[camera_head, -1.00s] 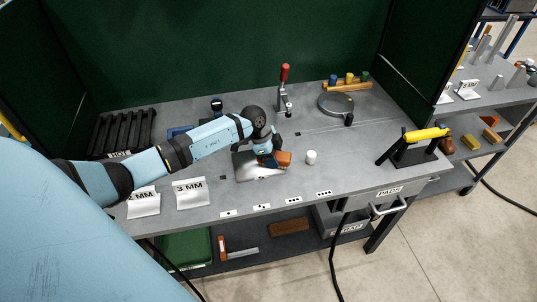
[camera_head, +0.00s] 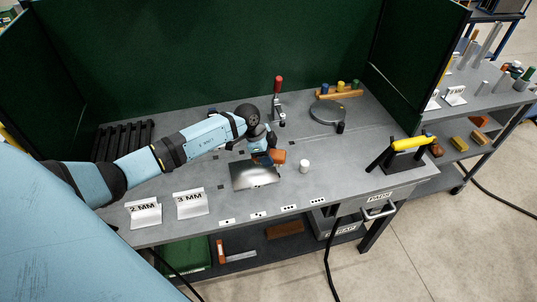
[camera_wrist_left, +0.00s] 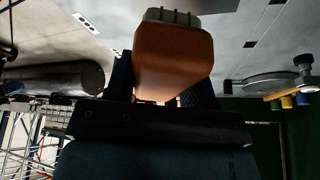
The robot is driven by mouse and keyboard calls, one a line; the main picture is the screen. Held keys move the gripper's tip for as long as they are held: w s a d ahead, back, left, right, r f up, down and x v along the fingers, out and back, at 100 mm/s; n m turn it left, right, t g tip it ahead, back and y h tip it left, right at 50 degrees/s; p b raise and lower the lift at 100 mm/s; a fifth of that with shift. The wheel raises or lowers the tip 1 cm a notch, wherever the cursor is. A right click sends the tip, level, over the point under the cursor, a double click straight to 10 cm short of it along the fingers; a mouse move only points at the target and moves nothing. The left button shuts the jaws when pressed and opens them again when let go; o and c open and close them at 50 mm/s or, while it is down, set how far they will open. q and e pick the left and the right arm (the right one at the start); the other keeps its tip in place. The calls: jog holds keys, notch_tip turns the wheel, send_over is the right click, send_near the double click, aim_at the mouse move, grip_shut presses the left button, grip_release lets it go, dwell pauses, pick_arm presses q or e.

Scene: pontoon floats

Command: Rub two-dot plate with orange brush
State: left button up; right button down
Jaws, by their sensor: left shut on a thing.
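The orange brush (camera_head: 278,157) is in my left gripper (camera_head: 266,156), which is shut on it. In the left wrist view the brush block (camera_wrist_left: 175,55) fills the upper middle, with pale bristles at its top end. A shiny metal plate (camera_head: 252,178) lies on the bench just in front of the gripper. The brush is at the plate's back right edge; I cannot tell whether its bristles touch the plate. Dotted labels sit along the front edge, and the two-dot label (camera_head: 258,215) is in front of the plate. My right gripper is out of view.
A white cylinder (camera_head: 304,166) stands right of the plate. A red-handled clamp (camera_head: 278,100) and a round grey disc (camera_head: 328,112) are behind. Folded "2 MM" (camera_head: 144,213) and "3 MM" (camera_head: 191,204) signs stand left. A yellow-handled tool (camera_head: 408,145) rests at right.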

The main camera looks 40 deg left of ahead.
pick_arm(q)
notch_tip(320, 180, up, 3)
jog(key=p, duration=0.3)
jog(key=shift+f, duration=0.1)
dwell(0.4)
jog(key=shift+d, duration=0.1)
